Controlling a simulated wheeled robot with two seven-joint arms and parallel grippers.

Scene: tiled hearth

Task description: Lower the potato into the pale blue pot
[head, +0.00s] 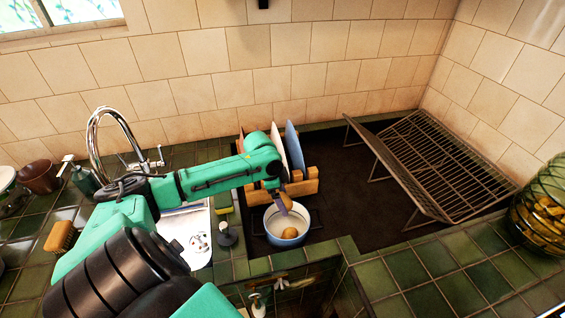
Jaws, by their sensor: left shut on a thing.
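The pale blue pot (301,225), white inside, stands on the dark surface by the counter's inner corner. A round tan potato (289,233) shows inside its rim, low and toward the front. My left gripper (284,207) points down over the pot from its back left side and is shut on the potato. The fingers are small and partly shaded, so their exact contact with it is unclear. I cannot tell whether the potato touches the pot's bottom. My right gripper is not in view.
A wooden rack (302,187) with upright plates stands close behind the pot. A wire rack (430,165) is at the right, with a green glass jar (543,212) beyond it. A dark round-based object (227,236) stands left of the pot. Dark surface between pot and wire rack is clear.

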